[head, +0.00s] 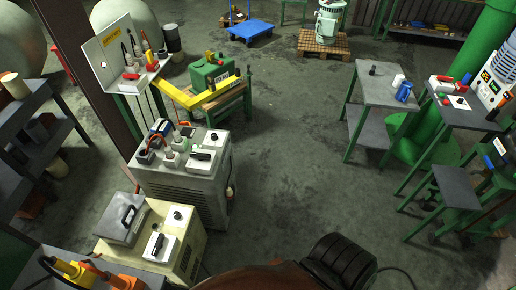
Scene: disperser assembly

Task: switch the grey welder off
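The grey welder is most likely the grey cabinet (212,190) with a vented side, standing left of centre in the head view. On its top are a white box with a dark lever or handle (203,155), a small white box with a black knob (214,139), and several pale bottle-shaped parts (168,155). The picture is too small to tell whether either control is on or off. Neither of my grippers shows in the head view.
A cream cabinet (190,250) with similar controls stands in front of the grey one. A green machine (212,72) on a stand is behind it. A grey table (390,85) and a green post (480,60) are at right. The middle floor is clear.

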